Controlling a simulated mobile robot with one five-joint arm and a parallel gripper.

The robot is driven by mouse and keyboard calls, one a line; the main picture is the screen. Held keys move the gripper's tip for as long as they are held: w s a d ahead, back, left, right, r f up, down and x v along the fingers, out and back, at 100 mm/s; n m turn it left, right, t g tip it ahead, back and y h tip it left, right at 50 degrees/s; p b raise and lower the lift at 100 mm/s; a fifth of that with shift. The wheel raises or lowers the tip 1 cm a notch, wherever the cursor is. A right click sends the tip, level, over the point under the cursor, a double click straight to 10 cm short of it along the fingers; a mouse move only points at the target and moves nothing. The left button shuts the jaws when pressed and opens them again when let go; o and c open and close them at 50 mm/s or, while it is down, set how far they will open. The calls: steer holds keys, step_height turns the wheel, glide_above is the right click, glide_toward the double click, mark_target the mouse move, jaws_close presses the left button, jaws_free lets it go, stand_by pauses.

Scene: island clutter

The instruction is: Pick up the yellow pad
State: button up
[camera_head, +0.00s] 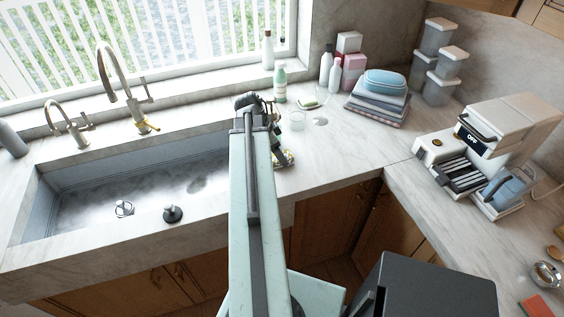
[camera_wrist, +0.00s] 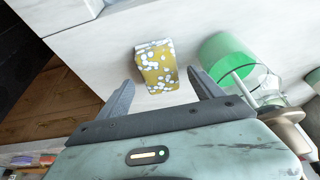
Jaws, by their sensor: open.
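The yellow pad (camera_wrist: 156,67) is a small yellow block with white spots. In the wrist view it lies on the pale counter, just beyond and between my fingertips, apart from them. My gripper (camera_wrist: 162,86) is open and empty, one finger on each side of the pad's near end. In the head view my arm reaches over the counter to the right of the sink, and my gripper (camera_head: 262,104) is partly hidden by the arm. Only part of the pad (camera_head: 286,159) shows there, beside the arm.
A glass with a green inside (camera_wrist: 228,58) stands close to the right finger. In the head view, the sink (camera_head: 110,197) is left of my arm. A green bottle (camera_head: 280,84), a soap dish (camera_head: 309,103) and stacked towels (camera_head: 378,101) stand behind. A coffee machine (camera_head: 490,150) is at right.

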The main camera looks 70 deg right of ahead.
steer(key=b+x, duration=0.1)
steer(key=x, duration=0.2)
steer(key=shift+w+f+b, duration=0.1)
steer(key=shift+w+b, duration=0.05)
steer(key=shift+b, duration=0.15)
steer(key=c, duration=1.4)
steer(key=shift+r, duration=0.25)
steer(key=shift+r+p, duration=0.55)
steer(key=shift+p, duration=0.25)
steer(key=shift+r+p, duration=0.5)
steer(key=w+a, duration=0.3)
steer(key=w, duration=0.1)
steer(key=w+a, duration=0.4)
steer(key=w, duration=0.1)
steer(key=w+a, duration=0.4)
steer(key=w, duration=0.1)
steer(key=shift+a+f+b, duration=0.25)
steer(key=shift+f+b, duration=0.1)
